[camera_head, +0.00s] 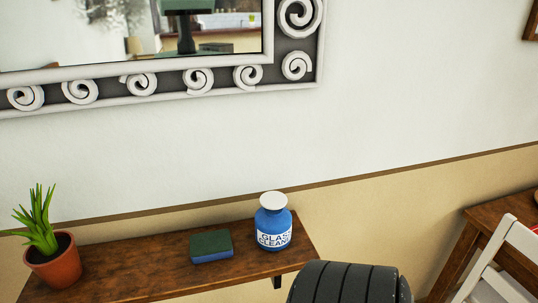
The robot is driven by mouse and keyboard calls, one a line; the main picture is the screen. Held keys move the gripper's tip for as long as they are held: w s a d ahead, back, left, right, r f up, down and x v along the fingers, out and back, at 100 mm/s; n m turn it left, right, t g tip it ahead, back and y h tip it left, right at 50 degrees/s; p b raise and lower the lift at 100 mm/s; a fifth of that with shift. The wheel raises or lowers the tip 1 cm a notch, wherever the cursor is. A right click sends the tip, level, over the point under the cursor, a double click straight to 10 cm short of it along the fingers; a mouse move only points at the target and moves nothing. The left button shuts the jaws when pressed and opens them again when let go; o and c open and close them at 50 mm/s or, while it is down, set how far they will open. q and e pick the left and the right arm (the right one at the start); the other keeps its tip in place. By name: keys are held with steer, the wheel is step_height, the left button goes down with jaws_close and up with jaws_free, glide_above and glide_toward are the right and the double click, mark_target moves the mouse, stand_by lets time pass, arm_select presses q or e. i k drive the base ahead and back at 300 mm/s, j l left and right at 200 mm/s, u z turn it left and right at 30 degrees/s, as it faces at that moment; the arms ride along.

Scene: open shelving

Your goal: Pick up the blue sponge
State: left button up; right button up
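The blue sponge (212,256) lies flat on a brown wooden wall shelf (150,262), in the lower middle of the head view. Its top is dark green and its front side is blue. It sits between a potted plant and a blue bottle, apart from both. Neither of my grippers is in view, and nothing touches the sponge.
A blue glass cleaner bottle (272,222) with a white top stands right of the sponge. A potted plant (54,255) stands at the shelf's left. A dark ribbed rounded object (348,284) is at the bottom. A framed mirror (140,80) hangs above.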

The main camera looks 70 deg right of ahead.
mark_target(206, 247)
steer(key=z, duration=1.6)
